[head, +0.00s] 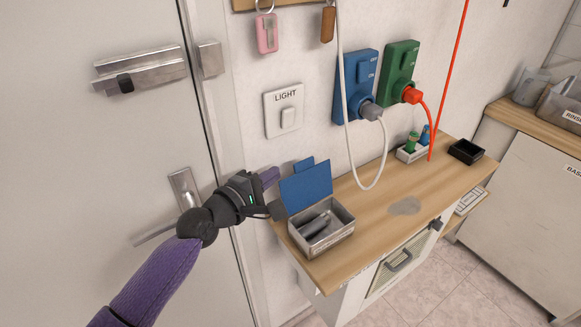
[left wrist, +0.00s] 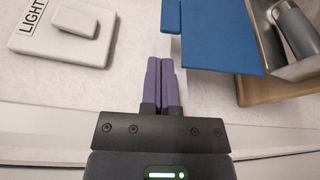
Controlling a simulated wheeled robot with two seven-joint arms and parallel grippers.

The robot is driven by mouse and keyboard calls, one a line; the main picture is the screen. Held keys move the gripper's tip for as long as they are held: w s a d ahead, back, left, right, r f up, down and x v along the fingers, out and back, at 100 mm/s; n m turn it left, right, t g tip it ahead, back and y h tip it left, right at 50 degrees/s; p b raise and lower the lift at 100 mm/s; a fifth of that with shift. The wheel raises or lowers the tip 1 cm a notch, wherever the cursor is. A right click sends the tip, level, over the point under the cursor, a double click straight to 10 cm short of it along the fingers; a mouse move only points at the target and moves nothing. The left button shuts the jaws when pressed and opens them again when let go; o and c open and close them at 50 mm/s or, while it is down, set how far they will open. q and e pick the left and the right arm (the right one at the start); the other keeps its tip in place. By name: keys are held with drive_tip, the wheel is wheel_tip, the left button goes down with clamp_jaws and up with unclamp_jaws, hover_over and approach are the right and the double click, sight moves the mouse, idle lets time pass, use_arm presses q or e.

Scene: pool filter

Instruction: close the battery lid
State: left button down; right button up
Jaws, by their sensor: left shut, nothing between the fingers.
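The battery box (head: 322,231) is an open grey box at the near left end of the wooden counter, with dark cylindrical batteries (head: 316,225) inside. Its blue lid (head: 306,187) stands raised at the box's back left edge. My left gripper (head: 271,177) is just left of the lid, fingers shut and empty. In the left wrist view, the purple fingers (left wrist: 161,82) are closed together, with the blue lid (left wrist: 222,35) ahead and to the right and the box (left wrist: 292,65) beyond it. The fingers look apart from the lid. My right gripper is not in view.
A light switch (head: 284,111) is on the wall above the gripper. Blue (head: 356,85) and green (head: 401,70) sockets hold plugs, and a white cable (head: 371,187) hangs over the counter (head: 440,183). A door handle (head: 183,190) is behind my left wrist. A black tray (head: 466,151) stands at the far end.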

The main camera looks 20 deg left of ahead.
sight(307, 183)
use_arm(q)
drive_tip(key=b+x, duration=0.1)
drive_tip(key=x, duration=0.3)
drive_tip(key=shift+w+d, duration=0.1)
drive_tip(key=shift+w, duration=0.15)
drive_tip(key=shift+d, duration=0.1)
